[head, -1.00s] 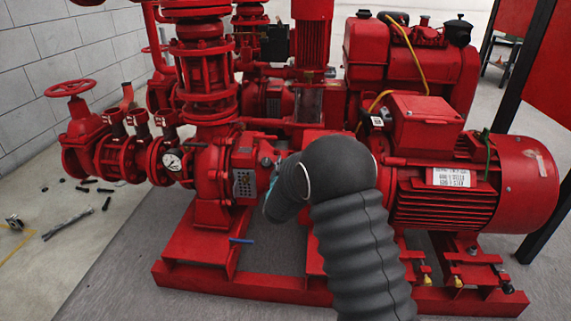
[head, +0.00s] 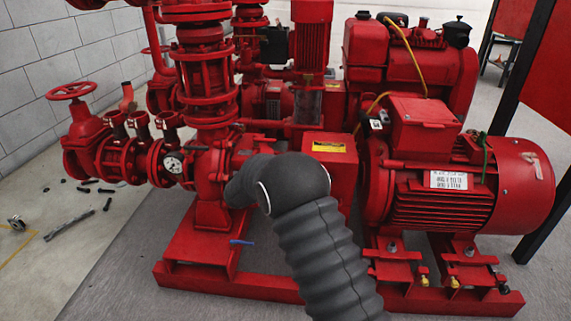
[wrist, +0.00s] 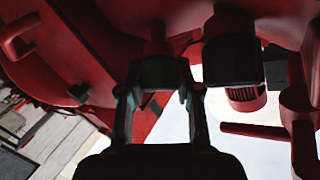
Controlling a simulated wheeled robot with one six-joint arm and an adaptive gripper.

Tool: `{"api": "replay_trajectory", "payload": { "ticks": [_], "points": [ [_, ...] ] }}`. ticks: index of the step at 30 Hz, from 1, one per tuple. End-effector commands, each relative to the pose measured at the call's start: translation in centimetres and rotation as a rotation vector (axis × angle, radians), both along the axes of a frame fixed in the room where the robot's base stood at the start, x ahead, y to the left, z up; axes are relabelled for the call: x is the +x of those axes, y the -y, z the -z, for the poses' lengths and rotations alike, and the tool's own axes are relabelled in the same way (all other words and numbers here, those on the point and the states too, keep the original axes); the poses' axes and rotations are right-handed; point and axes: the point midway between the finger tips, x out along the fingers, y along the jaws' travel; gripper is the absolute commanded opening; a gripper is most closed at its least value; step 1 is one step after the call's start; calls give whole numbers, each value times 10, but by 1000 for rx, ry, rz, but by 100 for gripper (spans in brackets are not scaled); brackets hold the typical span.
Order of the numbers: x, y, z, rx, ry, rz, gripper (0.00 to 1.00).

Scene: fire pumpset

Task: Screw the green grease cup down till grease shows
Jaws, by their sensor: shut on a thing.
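In the wrist view the two fingers of my gripper (wrist: 160,80) stand either side of a dark round cup (wrist: 158,72) below a red pump body and are shut on it. The cup is in shadow; I cannot make out a green colour or any grease. A second dark cylinder (wrist: 232,50) stands close to the right of it, apart from the fingers. In the head view my arm bends left to the pump casing (head: 208,170); the fingers and the cup are hidden behind my wrist.
A blue-handled valve (head: 241,242) sits below on the red base frame (head: 195,245). The red motor (head: 440,200) stands right of my arm. In the wrist view a red pipe (wrist: 255,130) is at right.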

Motion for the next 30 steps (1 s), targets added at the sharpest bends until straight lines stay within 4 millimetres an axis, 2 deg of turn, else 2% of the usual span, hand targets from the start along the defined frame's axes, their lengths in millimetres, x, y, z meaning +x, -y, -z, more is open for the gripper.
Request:
{"api": "replay_trajectory", "payload": {
  "ticks": [21, 22, 23, 30],
  "points": [
    [0, 0, 0, 55, 3, 55, 0],
    [0, 0, 0, 55, 3, 55, 36],
    [0, 0, 0, 55, 3, 55, 43],
    [0, 0, 0, 55, 3, 55, 45]
  ]
}}
